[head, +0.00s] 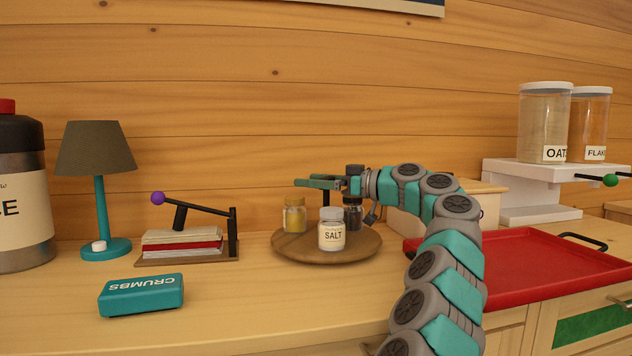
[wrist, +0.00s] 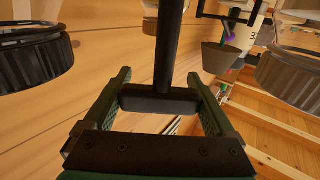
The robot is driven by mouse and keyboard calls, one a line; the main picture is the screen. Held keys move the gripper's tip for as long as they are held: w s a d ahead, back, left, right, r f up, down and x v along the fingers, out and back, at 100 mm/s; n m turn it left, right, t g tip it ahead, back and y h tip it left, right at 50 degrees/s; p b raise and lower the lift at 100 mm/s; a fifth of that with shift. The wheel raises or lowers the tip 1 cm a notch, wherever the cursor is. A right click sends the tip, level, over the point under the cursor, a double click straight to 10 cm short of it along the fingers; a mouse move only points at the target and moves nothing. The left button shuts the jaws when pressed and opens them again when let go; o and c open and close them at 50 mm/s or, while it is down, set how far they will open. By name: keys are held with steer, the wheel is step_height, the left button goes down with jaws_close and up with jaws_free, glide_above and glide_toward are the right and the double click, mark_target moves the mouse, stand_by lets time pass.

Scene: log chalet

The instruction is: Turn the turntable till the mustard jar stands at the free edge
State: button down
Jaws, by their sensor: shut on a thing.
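The round wooden turntable (head: 290,247) lies on the counter. The mustard jar (head: 294,217), yellow with its label not readable, stands at its left side. The salt jar (head: 332,232) stands at its front, label facing me. A dark jar with a black lid (head: 353,215) stands at its right rear, partly hidden by my arm. A black T-shaped handle (wrist: 160,99) rises from the turntable. My gripper (head: 312,183) is shut on its crossbar, above the jars. In the wrist view, jars hang upside down around the post, the dark-lidded one (wrist: 35,60) at left.
A red tray (head: 520,262) lies right of my arm. Left are a lever press over stacked papers (head: 182,242), a teal lamp (head: 97,190) and a teal CRUMBS box (head: 141,295). The log wall is close behind. The counter before the turntable is clear.

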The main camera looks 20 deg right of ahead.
stand_by(0.4)
jaws_free()
steer(key=shift+a, duration=0.1)
steer(key=s+a+r+b, duration=0.1)
steer(key=s+r+b, duration=0.1)
steer(key=s, duration=0.5)
steer(key=s+a+r+b, duration=0.2)
steer(key=s+r+b, duration=0.1)
steer(key=s, duration=0.5)
steer(key=shift+s+a+b, duration=0.15)
steer(key=shift+s+b, duration=0.15)
steer(key=shift+b, duration=0.05)
stand_by(0.5)
